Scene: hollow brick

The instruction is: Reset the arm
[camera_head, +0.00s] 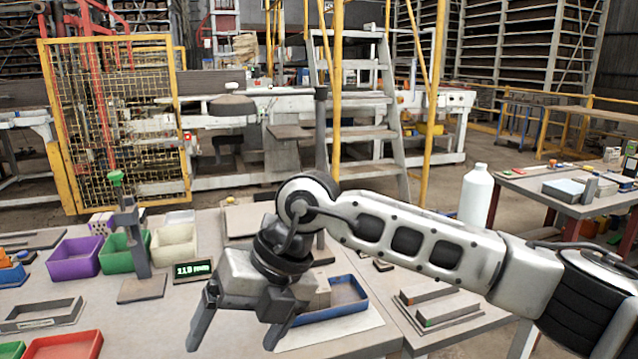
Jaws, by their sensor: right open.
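My right arm (410,240) reaches in from the right edge and bends down at the wrist. Its gripper (234,336) points down over the white table (200,325) at the front. The two fingers are spread apart with nothing between them. I cannot tell whether the gripper touches the tray. My left arm and gripper are out of view.
A stand with a green knob (130,235) and a display (193,270) stand left of the gripper. Purple (75,258), green (118,252) and cream (174,245) bins are behind. A white bottle (475,197) is behind the arm. A red tray (68,345) lies front left.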

